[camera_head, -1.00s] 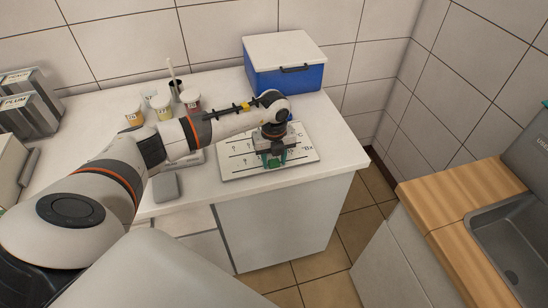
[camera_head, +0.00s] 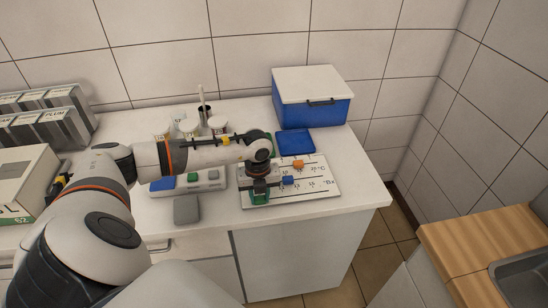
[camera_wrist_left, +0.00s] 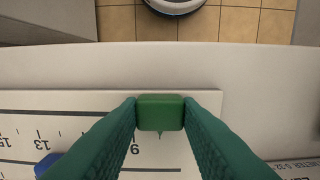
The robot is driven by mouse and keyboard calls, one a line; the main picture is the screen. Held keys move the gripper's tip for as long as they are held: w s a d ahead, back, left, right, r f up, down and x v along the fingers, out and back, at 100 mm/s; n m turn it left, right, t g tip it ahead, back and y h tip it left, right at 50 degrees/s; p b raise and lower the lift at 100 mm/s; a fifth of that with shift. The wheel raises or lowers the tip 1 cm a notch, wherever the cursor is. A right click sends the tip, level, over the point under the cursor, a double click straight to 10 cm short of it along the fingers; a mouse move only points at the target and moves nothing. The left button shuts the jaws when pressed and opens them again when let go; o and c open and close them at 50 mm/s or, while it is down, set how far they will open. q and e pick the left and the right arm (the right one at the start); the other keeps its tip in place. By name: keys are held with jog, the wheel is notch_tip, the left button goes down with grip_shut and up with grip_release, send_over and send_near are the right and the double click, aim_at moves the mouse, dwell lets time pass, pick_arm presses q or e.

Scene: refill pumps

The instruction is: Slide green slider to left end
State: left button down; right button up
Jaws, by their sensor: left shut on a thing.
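The white scale board (camera_head: 318,193) lies on the counter with printed scales and sliders. My left gripper (camera_head: 260,197) is over the board's front-left part. In the left wrist view, the fingertips (camera_wrist_left: 160,115) are shut on the green slider (camera_wrist_left: 159,112), one on each side. The slider sits by the 9 mark, near the board's end, with its pointer at the scale. The blue slider (camera_head: 287,180) and orange slider (camera_head: 298,164) are farther right on the board. The blue one also shows in the left wrist view (camera_wrist_left: 46,163). My right gripper is out of view.
A blue cooler box (camera_head: 312,100) with a white lid stands behind the board, with a blue flat item (camera_head: 295,142) before it. A grey device with buttons (camera_head: 206,182) and a grey block (camera_head: 186,209) lie to the left. Cups stand behind my arm.

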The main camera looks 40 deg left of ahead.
aim_at(257, 198)
pick_arm(q)
jog(key=shift+a, duration=0.15)
jog(key=shift+s, duration=0.1)
jog(key=c, duration=1.4)
grip_release()
jog(key=o, duration=0.4)
jog(key=shift+s+a, duration=0.1)
jog(key=shift+s, duration=0.05)
jog(key=shift+c, duration=0.2)
jog(key=shift+r, duration=0.1)
jog(key=shift+r, duration=0.35)
notch_tip(257, 198, up, 11)
jog(key=b, duration=0.2)
